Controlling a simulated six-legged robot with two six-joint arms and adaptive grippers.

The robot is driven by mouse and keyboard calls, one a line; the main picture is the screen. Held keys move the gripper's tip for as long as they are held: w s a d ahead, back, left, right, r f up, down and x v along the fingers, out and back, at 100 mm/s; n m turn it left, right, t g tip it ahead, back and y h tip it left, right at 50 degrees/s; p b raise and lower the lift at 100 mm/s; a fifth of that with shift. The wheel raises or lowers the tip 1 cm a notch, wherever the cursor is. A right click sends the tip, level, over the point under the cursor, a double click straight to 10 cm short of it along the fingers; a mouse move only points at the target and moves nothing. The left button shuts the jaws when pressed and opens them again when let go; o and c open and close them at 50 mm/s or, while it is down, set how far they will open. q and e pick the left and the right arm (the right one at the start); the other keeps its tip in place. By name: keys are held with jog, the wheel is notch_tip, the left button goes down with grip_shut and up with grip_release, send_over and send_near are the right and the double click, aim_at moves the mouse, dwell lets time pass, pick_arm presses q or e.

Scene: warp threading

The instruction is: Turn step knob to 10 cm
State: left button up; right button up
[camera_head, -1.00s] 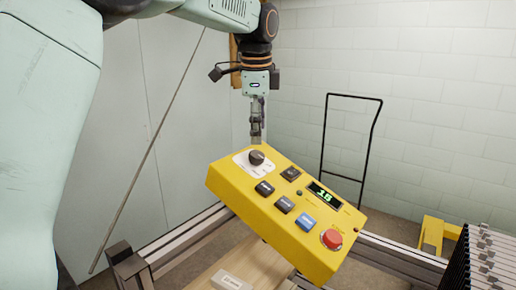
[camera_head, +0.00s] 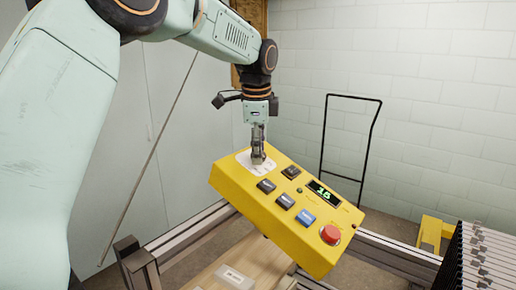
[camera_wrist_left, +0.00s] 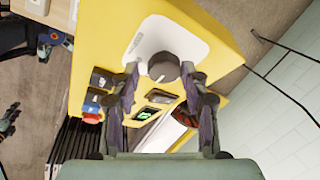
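The yellow control box (camera_head: 290,240) is tilted on its stand, with a white dial plate (camera_head: 243,160) at its upper left. The step knob is dark and round; my left gripper (camera_head: 258,157) hides it in the head view. In the left wrist view the knob (camera_wrist_left: 163,68) shows on the white plate, with a pale pointer mark. My left gripper (camera_wrist_left: 160,80) is open there, one finger on each side of the knob, with small gaps visible. The green display (camera_head: 323,193) seems to read 15. My right gripper is not seen.
The box also carries several dark buttons (camera_head: 266,185), a blue button (camera_head: 306,217) and a red stop button (camera_head: 330,233). Metal frame rails (camera_head: 190,230) run below. A dark comb-like rack (camera_head: 485,260) stands at lower right. A black trolley handle (camera_head: 325,140) stands behind.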

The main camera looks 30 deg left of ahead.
pick_arm(q)
jog(key=shift+w+a+f, duration=0.1)
jog(key=shift+w+f, duration=0.25)
jog(key=c, duration=0.3)
jog(key=shift+w, duration=0.1)
jog(key=shift+c, duration=0.7)
jog(key=shift+r, duration=0.1)
jog(key=c, duration=0.3)
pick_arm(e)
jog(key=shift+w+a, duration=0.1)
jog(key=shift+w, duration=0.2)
pick_arm(q)
jog(key=shift+n, duration=0.4)
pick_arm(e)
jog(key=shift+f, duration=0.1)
pick_arm(q)
jog(key=n, duration=0.3)
jog(key=shift+t+y+b, duration=0.4)
jog(key=shift+n+t+y+b, duration=0.5)
jog(key=shift+n+b, duration=0.55)
jog(key=shift+n, duration=1.25)
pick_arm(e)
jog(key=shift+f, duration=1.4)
pick_arm(q)
jog(key=shift+r, duration=0.1)
